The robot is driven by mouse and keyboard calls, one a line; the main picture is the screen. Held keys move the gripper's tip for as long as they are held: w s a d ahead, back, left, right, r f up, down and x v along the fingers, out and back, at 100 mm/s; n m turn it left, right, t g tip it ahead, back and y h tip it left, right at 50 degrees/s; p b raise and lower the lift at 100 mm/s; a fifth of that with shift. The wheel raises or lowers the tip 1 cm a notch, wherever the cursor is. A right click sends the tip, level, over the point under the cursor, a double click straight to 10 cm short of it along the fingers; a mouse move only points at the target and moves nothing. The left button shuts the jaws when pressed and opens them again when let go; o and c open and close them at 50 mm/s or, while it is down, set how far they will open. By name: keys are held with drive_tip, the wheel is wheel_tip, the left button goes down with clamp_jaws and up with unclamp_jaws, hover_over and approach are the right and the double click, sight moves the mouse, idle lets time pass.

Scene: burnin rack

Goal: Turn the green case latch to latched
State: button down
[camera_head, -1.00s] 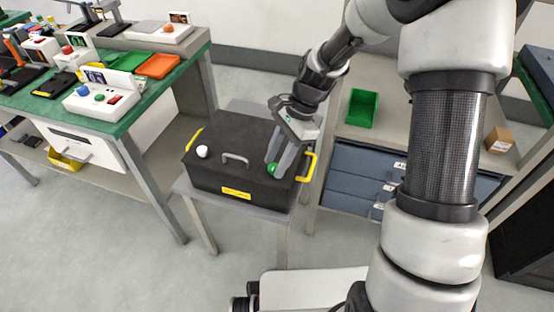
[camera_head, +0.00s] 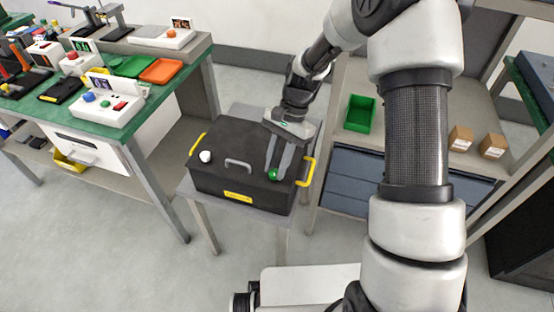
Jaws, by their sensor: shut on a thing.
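The black case (camera_head: 219,184) stands closed on a small grey table. It has a grey top handle (camera_head: 238,162), yellow side handles and a yellow front label. The green latch (camera_head: 273,175) is a small round knob at the right front of the lid. A white latch (camera_head: 206,156) is at the left of the lid. My gripper (camera_head: 276,168) points down from above with its fingers around the green latch and is shut on it. The fingers hide part of the latch, and its turn angle is too small to read.
A green-topped workbench (camera_head: 150,105) with several button boxes and trays stands at left. At right, a shelf holds a green bin (camera_head: 360,114) and two cardboard boxes (camera_head: 461,139), above blue drawers (camera_head: 352,183). Grey floor is clear at lower left.

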drive_tip(key=n+p, duration=0.1)
drive_tip(key=n, duration=0.1)
drive_tip(key=n+h+p, duration=0.1)
drive_tip(key=n, duration=0.1)
drive_tip(key=n+g+h+p, duration=0.1)
drive_tip(key=n, duration=0.1)
drive_tip(key=shift+w+a+r+n, duration=0.1)
drive_tip(key=shift+w+a+n, duration=0.1)
drive_tip(key=shift+a+n, duration=0.1)
drive_tip(key=n+h, duration=0.1)
drive_tip(key=n, duration=0.2)
drive_tip(key=shift+a+h+p, duration=0.1)
drive_tip(key=shift+h+p, duration=0.2)
drive_tip(key=shift+p, duration=0.05)
drive_tip(key=shift+a+n+h+p, duration=0.1)
drive_tip(key=shift+n+h+p, duration=0.35)
drive_tip(key=shift+n, duration=1.35)
drive_tip(key=shift+s+h, duration=0.1)
drive_tip(key=shift+h, duration=0.15)
drive_tip(key=c, duration=1.5)
unclamp_jaws()
